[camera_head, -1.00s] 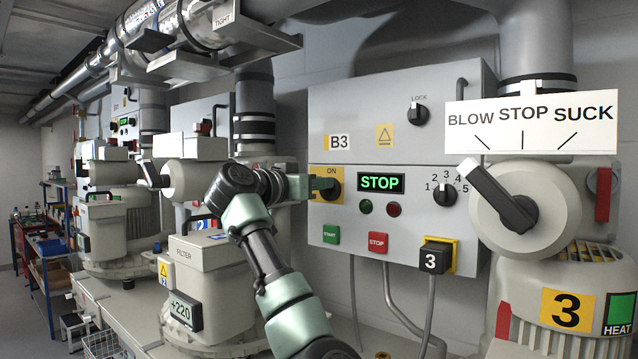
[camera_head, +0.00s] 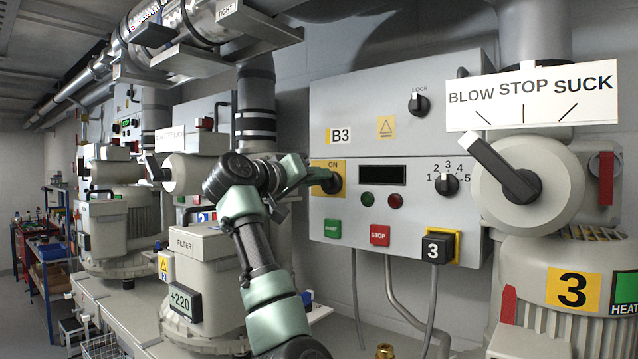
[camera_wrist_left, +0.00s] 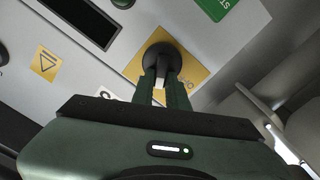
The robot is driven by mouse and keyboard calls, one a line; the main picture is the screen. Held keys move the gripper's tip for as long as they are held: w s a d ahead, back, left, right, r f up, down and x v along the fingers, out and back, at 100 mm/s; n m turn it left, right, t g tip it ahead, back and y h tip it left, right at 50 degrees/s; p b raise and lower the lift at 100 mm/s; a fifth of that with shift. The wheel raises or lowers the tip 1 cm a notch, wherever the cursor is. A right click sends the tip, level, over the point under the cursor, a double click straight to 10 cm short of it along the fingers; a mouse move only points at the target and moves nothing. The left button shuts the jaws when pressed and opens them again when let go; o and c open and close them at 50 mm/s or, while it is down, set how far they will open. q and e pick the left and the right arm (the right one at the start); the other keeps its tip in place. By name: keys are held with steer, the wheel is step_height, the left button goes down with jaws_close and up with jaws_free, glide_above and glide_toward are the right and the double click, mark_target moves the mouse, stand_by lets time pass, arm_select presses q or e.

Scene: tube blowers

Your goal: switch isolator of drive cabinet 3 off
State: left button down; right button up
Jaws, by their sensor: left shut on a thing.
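Drive cabinet B3 (camera_head: 450,110) is the grey box on the wall in the head view, with a "3" tag on a plug below it. Its isolator (camera_head: 333,182) is a black rotary knob on a yellow plate marked ON. My left gripper (camera_head: 318,177) reaches it from the left and is shut on the knob. In the left wrist view the fingers (camera_wrist_left: 165,88) close around the handle of the isolator (camera_wrist_left: 161,62), covering part of it. The cabinet display (camera_head: 382,175) is dark. My right gripper is not in view.
Right of the isolator are two indicator lamps, a 1–5 selector (camera_head: 446,184) and a lock knob (camera_head: 418,103). Green START (camera_head: 331,229) and red STOP (camera_head: 380,235) buttons sit below. A large valve lever (camera_head: 505,170) stands at right.

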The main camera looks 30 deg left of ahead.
arm_select(q)
steer(key=shift+a+f+n+b, duration=0.2)
steer(key=shift+n+b, duration=0.1)
steer(key=shift+n, duration=1.65)
steer(key=shift+a+f+n+b, duration=0.15)
steer(key=shift+f+n+b, duration=0.15)
steer(key=shift+n, duration=1.7)
steer(key=shift+a+f+n+b, duration=0.15)
steer(key=shift+n+b, duration=0.15)
steer(key=shift+n, duration=1.65)
steer(key=c, duration=1.4)
jaws_free()
steer(key=shift+f, duration=0.1)
steer(key=s+b, duration=0.4)
steer(key=s, duration=0.4)
steer(key=shift+a, duration=0.35)
